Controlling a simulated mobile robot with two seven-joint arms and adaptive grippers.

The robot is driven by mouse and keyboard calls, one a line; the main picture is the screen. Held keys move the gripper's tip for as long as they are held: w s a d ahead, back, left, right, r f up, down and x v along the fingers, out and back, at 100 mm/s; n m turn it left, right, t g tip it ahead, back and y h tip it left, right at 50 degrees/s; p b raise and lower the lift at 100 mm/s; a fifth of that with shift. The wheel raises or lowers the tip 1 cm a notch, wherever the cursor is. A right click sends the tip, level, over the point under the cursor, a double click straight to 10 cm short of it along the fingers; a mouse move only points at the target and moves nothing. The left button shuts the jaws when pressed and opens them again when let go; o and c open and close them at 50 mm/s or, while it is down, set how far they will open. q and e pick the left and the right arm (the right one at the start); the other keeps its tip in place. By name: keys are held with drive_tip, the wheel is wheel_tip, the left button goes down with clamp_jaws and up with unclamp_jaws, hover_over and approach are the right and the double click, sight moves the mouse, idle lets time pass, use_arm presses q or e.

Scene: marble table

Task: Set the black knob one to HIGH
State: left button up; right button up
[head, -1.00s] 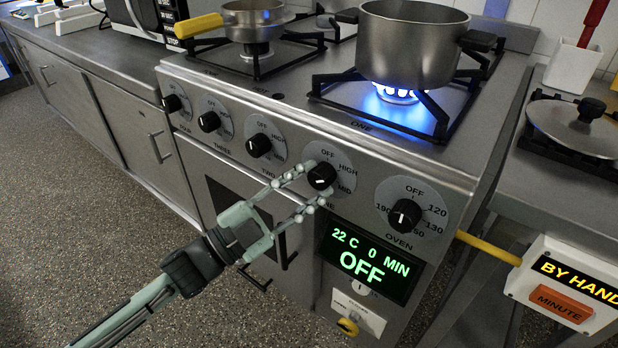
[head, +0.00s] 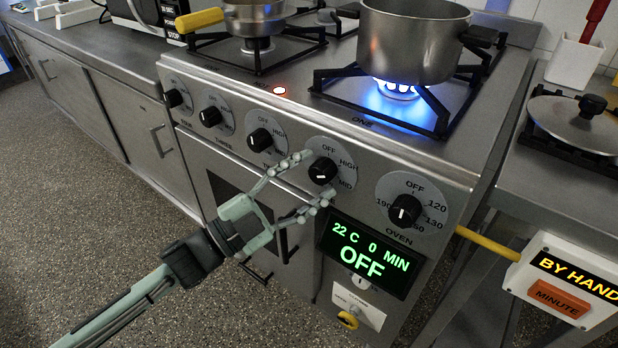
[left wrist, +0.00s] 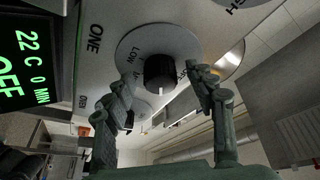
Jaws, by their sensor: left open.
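The black knob one (head: 323,170) sits on a grey dial with OFF at the top, HIGH at the right and MID at the lower right. It also shows in the left wrist view (left wrist: 159,72), between my two fingers. Its white mark is too small to tell exactly which label it points to. My left gripper (head: 316,174) is open, one fingertip above left of the knob and one below it. In the wrist view (left wrist: 163,80) gaps show between the knob and both fingers. My right gripper is not in view.
A steel pot (head: 412,42) stands over a lit blue flame (head: 397,90). The black oven knob (head: 405,210) is at the right, above the green display (head: 368,257). Knob two (head: 260,140) is at the left. A red light (head: 279,90) glows on the stove top.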

use_arm(q)
drive_tip(key=v, duration=1.2)
